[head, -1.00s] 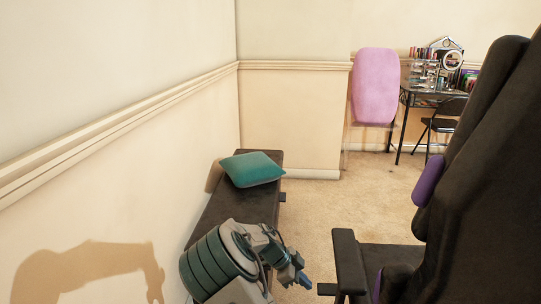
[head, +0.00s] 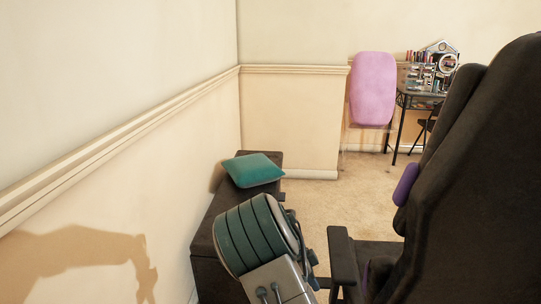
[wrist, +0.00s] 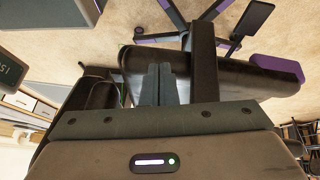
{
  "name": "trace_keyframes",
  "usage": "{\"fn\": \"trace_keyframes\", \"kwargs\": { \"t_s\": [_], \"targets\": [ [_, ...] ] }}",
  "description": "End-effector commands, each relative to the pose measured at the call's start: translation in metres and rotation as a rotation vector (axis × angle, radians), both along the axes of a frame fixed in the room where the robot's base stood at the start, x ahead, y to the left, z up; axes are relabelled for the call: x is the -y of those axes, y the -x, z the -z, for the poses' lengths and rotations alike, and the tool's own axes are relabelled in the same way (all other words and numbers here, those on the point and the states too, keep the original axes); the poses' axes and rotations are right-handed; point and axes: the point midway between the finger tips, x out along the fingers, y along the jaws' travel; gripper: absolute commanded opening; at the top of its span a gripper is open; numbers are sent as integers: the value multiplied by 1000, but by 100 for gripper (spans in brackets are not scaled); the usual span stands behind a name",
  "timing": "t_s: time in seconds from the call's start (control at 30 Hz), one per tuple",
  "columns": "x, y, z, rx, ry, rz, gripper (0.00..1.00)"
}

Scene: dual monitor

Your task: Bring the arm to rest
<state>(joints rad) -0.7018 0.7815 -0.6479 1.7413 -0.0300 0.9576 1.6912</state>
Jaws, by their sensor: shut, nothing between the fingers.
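My gripper (wrist: 159,86) shows in the wrist view with its two fingers together and nothing between them. In the head view my arm is folded low in front, beside the dark bench, and its bulky links hide most of the gripper. The dark gaming chair (head: 465,190) stands just right of my arm. In the wrist view the chair's black and purple parts (wrist: 275,70) lie beyond the fingers; I cannot tell how far apart they are.
A dark bench (head: 213,215) with a teal cushion (head: 253,169) runs along the left wall. A pink chair (head: 373,88) and a cluttered desk (head: 418,100) stand at the back. Carpet between bench and chair is clear farther off.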

Motion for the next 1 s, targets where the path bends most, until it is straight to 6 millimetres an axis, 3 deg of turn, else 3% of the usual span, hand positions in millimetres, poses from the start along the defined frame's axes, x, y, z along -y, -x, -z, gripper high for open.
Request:
{"fn": "trace_keyframes", "kwargs": {
  "t_s": [0.03,0.27,0.6,1.0],
  "targets": [
    [3,5,-21,-13,-36,-16,0],
    [12,37,-102,-83,-227,-188,0],
    [21,100,-238,-95,-458,-585,0],
    [26,190,-380,-39,-470,-1139,0]
  ]
}}
